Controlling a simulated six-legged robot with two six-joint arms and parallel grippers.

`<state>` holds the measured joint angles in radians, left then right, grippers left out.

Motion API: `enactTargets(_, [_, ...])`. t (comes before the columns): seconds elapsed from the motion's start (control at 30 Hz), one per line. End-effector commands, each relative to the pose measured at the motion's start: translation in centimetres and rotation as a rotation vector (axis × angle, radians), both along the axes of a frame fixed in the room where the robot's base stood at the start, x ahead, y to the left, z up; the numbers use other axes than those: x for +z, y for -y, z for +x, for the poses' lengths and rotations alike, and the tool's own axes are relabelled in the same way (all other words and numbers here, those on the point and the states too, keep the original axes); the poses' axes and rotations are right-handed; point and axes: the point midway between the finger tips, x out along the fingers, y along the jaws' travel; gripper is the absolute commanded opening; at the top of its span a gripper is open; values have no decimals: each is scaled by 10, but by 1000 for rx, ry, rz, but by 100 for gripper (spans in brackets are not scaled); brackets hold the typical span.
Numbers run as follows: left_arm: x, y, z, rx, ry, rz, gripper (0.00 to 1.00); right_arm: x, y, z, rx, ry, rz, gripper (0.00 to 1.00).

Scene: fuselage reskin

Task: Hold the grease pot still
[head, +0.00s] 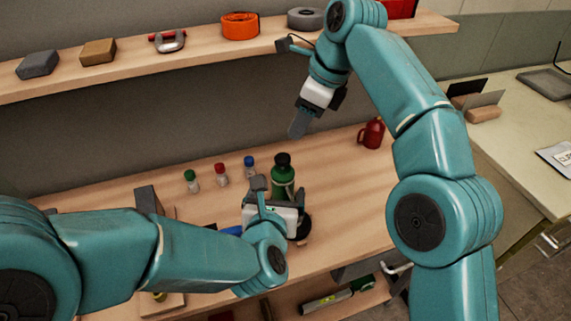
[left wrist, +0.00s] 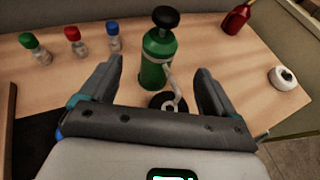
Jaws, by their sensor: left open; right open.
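A green pot (head: 283,176) with a black cap and a pale handle or hose stands upright on the bench; it looks like the grease pot. In the left wrist view the pot (left wrist: 157,58) shows between and beyond the fingers, with a black ring-like part at its foot. My left gripper (head: 277,193) is open just in front of the pot, one finger on each side of it in the picture; I cannot tell whether either touches it. The gripper hides part of the pot's lower end in the head view. My right gripper (head: 297,128) is open and empty above the bench, behind the pot.
Three small bottles with green (head: 191,181), red (head: 221,174) and blue (head: 249,167) caps stand left of the pot. A red can (head: 371,133) stands at the back right. A white round object (left wrist: 283,78) sits to the right. A loaded shelf (head: 200,57) runs above.

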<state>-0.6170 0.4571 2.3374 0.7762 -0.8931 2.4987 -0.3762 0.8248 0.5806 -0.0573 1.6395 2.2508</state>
Motion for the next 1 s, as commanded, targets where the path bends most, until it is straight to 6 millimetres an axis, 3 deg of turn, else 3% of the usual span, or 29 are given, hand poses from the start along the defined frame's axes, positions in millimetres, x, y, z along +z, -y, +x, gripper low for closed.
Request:
enactTargets(0.3, [-27, 8, 64, 3, -1, -1, 90, 0, 0, 0, 1, 0, 0, 43])
enactTargets(0.5, [-39, 12, 91, 1, -1, -2, 90, 0, 0, 0, 1, 0, 0, 43])
enactTargets(0.93, [-42, 13, 101, -1, 0, -1, 90, 0, 0, 0, 1, 1, 1, 43])
enactTargets(0.97, [-42, 13, 101, -1, 0, -1, 84, 0, 0, 0, 1, 1, 1, 43])
enactTargets(1.0, [-42, 13, 101, -1, 0, -1, 70, 0, 0, 0, 1, 1, 1, 43])
